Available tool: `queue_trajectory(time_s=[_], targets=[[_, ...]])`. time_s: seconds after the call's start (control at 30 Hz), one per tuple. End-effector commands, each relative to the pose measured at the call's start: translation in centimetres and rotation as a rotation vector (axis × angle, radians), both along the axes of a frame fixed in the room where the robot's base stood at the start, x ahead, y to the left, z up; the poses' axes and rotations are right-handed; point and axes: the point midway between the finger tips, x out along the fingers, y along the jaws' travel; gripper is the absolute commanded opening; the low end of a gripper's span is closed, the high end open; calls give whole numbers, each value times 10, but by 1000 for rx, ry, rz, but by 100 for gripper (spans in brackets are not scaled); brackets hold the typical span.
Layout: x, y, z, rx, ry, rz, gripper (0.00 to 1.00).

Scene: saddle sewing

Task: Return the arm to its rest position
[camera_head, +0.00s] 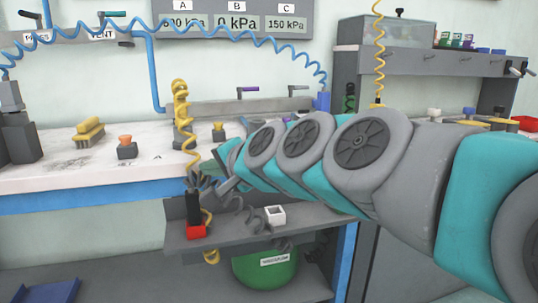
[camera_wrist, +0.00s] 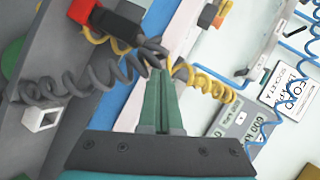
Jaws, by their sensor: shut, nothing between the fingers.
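My arm reaches in from the right in the head view, across the front of the bench and above a grey shelf. My gripper (camera_wrist: 160,72) is shut and empty; its two green fingers lie together in the wrist view. In the head view the arm's far end is beside the coiled hoses, and the fingertips are hard to make out there. A red and black tool (camera_head: 195,220) stands on the shelf (camera_head: 235,236) to the left of my gripper. In the wrist view coiled grey and yellow hoses pass close around the fingertips; I cannot tell whether they touch.
A white square holder (camera_head: 275,215) sits on the shelf, below my arm. A yellow brush (camera_head: 89,133) and an orange-topped block (camera_head: 126,147) are on the white bench (camera_head: 60,178). A green tank (camera_head: 265,268) is under the shelf. A pressure display (camera_head: 237,20) hangs behind.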

Motion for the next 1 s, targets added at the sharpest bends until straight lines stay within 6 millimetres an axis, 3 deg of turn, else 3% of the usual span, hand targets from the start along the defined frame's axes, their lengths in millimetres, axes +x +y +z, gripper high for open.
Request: queue_trajectory(time_s=[0.03,0.2,0.37,0.5,0.7,0.8,1.0], targets=[[-13,-13,-29,-99,27,29,0],[-67,-62,-122,-414,149,160,0],[-127,-121,-194,-652,306,274,0],[-189,-176,-242,-815,471,377,0],[-271,-238,-279,-952,694,501,0],[-297,-254,-285,-979,766,541,0],[-313,-264,-288,-996,807,565,0]])
